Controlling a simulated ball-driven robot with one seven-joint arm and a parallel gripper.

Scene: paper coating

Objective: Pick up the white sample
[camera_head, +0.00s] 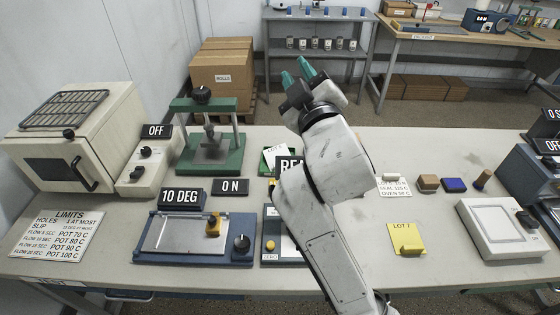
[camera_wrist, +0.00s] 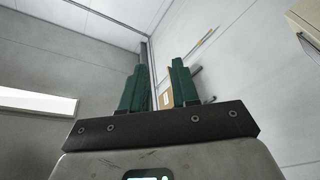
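My gripper (camera_head: 296,72) is raised high above the table's back edge, pointing up and away, well apart from the card. Its two green fingers are spread with nothing between them. In the wrist view, my gripper (camera_wrist: 158,82) faces the wall and ceiling, and no sample shows there.
A yellow LOT 7 card (camera_head: 405,240) lies to the right of my arm. A green press (camera_head: 212,150), an oven (camera_head: 78,140) and a blue coating plate (camera_head: 190,237) stand left. A white instrument (camera_head: 500,228) stands right.

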